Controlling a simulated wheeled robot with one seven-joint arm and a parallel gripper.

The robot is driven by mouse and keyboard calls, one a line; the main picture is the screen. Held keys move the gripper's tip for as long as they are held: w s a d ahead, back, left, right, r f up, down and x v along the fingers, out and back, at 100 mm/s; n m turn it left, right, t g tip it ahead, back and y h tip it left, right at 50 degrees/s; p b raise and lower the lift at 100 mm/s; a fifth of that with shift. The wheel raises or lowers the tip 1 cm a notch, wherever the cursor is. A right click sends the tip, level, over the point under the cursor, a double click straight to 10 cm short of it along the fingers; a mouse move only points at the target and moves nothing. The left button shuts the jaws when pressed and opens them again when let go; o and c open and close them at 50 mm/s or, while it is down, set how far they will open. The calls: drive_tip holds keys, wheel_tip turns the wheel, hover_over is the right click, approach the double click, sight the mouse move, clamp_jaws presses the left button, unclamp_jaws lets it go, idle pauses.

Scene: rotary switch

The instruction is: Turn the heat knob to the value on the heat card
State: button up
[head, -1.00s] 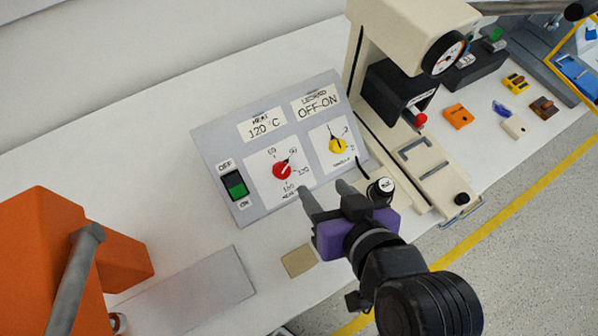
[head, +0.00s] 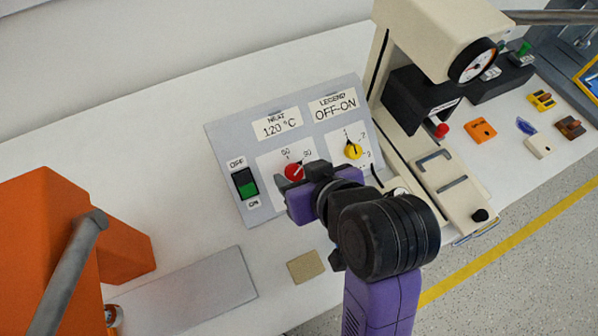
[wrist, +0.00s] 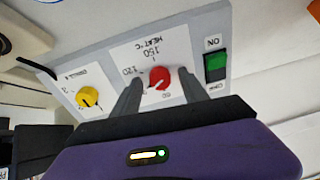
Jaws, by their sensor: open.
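The red heat knob (head: 294,172) sits on the grey sloped panel (head: 228,142). Its white pointer line faces the 90 mark in the head view. The heat card (head: 276,125) above it reads 120 °C. My gripper (head: 301,175) is open at the knob and partly covers its dial in the head view. In the wrist view the red knob (wrist: 159,77) lies between my two fingers (wrist: 160,95), apart from both in the picture. The 120 and 150 marks show there, upside down; the 90 mark is mostly hidden. How deep the fingers reach is unclear.
A yellow knob (head: 353,151) is right of the heat dial, under a legend card (head: 338,106) reading OFF-ON. A green switch (head: 245,184) is at the panel's left. A cream press (head: 440,35) stands to the right. Bare table lies left of the panel.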

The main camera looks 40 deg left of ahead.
drive_tip(key=shift+a+f, duration=0.1)
drive_tip(key=shift+a, duration=0.05)
drive_tip(key=shift+c, duration=0.4)
clamp_jaws()
drive_tip(key=shift+p, duration=0.45)
